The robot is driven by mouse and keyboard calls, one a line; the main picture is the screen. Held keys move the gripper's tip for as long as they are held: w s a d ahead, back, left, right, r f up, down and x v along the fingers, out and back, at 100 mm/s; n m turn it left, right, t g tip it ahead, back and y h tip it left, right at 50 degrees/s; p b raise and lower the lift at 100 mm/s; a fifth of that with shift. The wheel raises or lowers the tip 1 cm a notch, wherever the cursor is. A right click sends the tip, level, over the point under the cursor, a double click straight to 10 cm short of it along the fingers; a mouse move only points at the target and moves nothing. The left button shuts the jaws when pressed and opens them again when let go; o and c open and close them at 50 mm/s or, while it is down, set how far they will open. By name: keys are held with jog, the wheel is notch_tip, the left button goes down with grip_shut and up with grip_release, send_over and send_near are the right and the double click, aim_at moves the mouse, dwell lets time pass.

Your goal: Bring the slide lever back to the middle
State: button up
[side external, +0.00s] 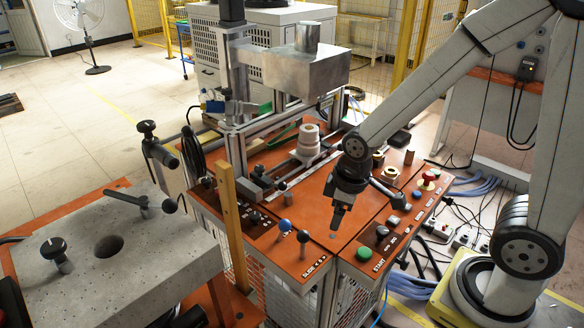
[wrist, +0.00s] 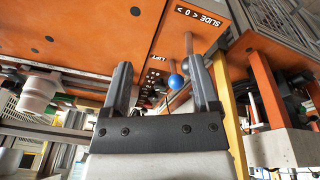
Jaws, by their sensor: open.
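The slide lever (side external: 303,237) has a dark ball on a thin stem and stands near the SLIDE label at the front of the orange panel. It looks close to upright in the side view; its exact position along the slot is hard to tell. In the wrist view its dark ball (wrist: 193,66) is partly hidden by a finger. The blue-ball lever (side external: 285,226) stands just left of it, by the LIFT label, and its ball also shows in the wrist view (wrist: 177,81). My gripper (side external: 337,226) points down, open and empty, right of both levers and apart from them.
A green button (side external: 364,254) and a red mushroom button (side external: 429,177) sit on the panel's right part. A wooden post (side external: 233,222) rises left of the levers. The press column and stacked pale rings (side external: 308,139) stand behind. A stone-topped table (side external: 110,275) is at left.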

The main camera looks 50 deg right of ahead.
jog(key=w+d+r+n+g+y, duration=0.1)
jog(key=w+d+r+n+y, duration=0.2)
jog(key=n, duration=0.7)
jog(key=shift+w+n+y, duration=0.3)
jog(key=shift+w+y, duration=0.7)
jog(key=shift+y, duration=1.4)
dwell(0.9)
jog(key=shift+d, duration=0.15)
jog(key=shift+s, duration=0.1)
dwell(0.4)
